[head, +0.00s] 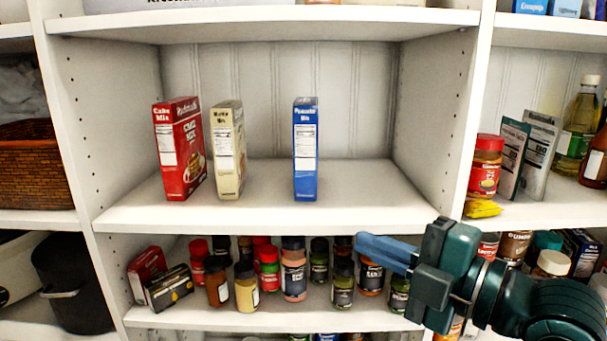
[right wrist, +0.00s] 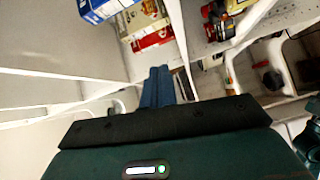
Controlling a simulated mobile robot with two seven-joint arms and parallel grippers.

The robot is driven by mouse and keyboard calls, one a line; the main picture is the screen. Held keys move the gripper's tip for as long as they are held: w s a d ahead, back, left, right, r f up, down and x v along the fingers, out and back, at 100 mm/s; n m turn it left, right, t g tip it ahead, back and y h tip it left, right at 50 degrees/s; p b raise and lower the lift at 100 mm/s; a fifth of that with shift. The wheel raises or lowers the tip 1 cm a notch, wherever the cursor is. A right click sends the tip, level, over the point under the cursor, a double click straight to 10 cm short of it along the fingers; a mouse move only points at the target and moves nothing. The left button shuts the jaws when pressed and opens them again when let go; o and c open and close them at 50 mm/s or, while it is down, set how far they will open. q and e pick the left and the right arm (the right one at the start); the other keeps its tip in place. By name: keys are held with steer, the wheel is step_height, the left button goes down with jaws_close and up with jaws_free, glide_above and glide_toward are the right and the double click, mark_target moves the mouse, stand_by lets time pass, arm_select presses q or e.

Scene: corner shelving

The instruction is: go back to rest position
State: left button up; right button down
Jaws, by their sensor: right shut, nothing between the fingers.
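My right gripper (head: 386,252) is at the lower right of the head view, in front of the lower shelf's spice jars. Its two blue fingers are together with nothing between them. The fingers also show in the right wrist view (right wrist: 158,86), pointing toward the shelving. My left gripper is in neither view. On the middle shelf (head: 250,213) stand a red cake mix box (head: 180,150), a cream muffin mix box (head: 228,150) and a blue pancake mix box (head: 306,150), all upright and apart from my gripper.
Several spice jars (head: 293,270) and two small boxes (head: 167,290) fill the lower shelf. A red-lidded jar (head: 485,167), pouches and bottles (head: 578,120) stand on the right shelf. A wicker basket (head: 36,165) and black bin (head: 68,280) are left. The middle shelf's right part is clear.

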steer(key=w+d+f+m+t+h+p, duration=0.1)
steer(key=d+f+m+h, duration=0.15)
steer(key=f+m, duration=0.6)
steer(key=w+d+f+m+h+p, duration=0.1)
steer(key=w+f+m+h, duration=0.3)
steer(key=f, duration=0.7)
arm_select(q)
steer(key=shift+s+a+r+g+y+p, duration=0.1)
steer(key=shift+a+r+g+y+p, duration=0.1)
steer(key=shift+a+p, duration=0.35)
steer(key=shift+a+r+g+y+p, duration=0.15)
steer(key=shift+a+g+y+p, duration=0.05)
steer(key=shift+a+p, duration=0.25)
arm_select(e)
steer(key=s+d+f+m+g+h, duration=0.1)
steer(key=s+f+m+g+h, duration=0.1)
steer(key=s+f+m, duration=0.8)
steer(key=s+f+h, duration=0.1)
steer(key=s+f, duration=0.5)
steer(key=f, duration=0.2)
steer(key=shift+s+d+f, duration=0.2)
steer(key=shift+f, duration=0.2)
steer(key=shift+h, duration=0.25)
